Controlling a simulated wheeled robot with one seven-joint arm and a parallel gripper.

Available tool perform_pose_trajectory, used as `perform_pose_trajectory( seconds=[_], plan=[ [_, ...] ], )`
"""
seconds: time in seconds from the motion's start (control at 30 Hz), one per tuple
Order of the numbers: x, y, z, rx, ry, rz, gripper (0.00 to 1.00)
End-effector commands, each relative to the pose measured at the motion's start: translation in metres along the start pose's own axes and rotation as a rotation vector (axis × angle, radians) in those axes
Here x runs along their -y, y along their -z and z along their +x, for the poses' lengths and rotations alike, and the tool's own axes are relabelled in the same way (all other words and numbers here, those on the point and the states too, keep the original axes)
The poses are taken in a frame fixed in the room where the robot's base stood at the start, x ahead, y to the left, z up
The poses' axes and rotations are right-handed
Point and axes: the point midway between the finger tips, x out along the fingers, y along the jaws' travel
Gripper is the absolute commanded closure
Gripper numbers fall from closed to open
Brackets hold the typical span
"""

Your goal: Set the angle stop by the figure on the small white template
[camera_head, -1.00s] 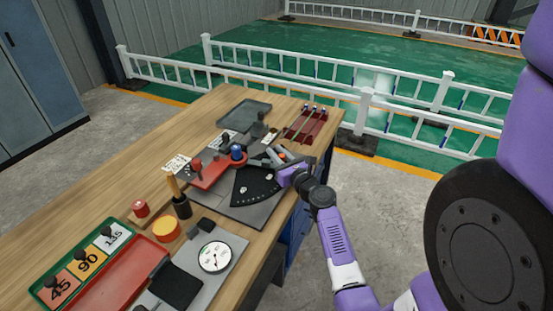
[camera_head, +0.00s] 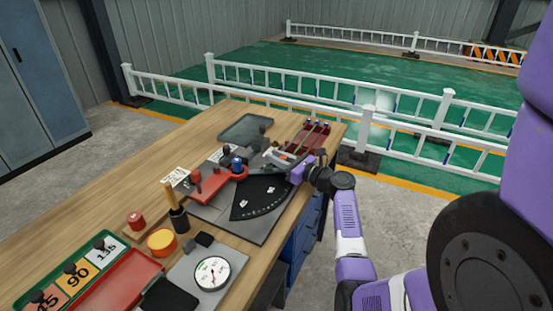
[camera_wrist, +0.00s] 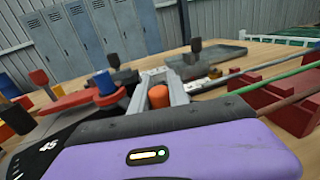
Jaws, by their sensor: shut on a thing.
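The angle stop is on a grey plate (camera_head: 256,228) on the bench, with a black fan-shaped scale (camera_head: 262,195) bearing white figures; 45 is readable in the wrist view (camera_wrist: 48,146). A red lever (camera_head: 212,180) with a blue knob (camera_head: 237,164) lies at its left. My gripper (camera_wrist: 160,84) is beyond the scale's far right edge, its grey fingers shut on an orange cylinder (camera_wrist: 158,97). Whether the cylinder belongs to the stop is unclear. A small white card (camera_head: 175,176), perhaps the template, lies left of the lever; its figure is too small to read.
A red rack (camera_head: 308,138) with rods stands close to my gripper's right. A grey tray (camera_head: 245,128) is at the back. A dial gauge (camera_head: 212,273), an orange disc (camera_head: 162,242) and a green tray (camera_head: 72,268) of 45, 90 and 135 cards fill the near side.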

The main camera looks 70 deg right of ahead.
Motion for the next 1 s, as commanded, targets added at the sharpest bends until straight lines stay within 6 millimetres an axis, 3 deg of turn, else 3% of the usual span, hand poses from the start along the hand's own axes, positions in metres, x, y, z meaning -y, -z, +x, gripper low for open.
perform_pose_trajectory(
  seconds=[0.17, 0.2, 0.3, 0.67, 1.0],
  plan=[
    [0.0, 0.0, 0.0, -0.001, 0.0, 0.0, 1.0],
    [0.0, 0.0, 0.0, -0.001, 0.0, 0.0, 0.71],
    [0.0, 0.0, 0.0, -0.001, 0.0, 0.0, 0.57],
    [0.0, 0.001, -0.004, -0.001, 0.002, 0.0, 0.57],
    [0.0, 0.001, -0.056, -0.002, 0.003, 0.0, 0.57]
  ],
)
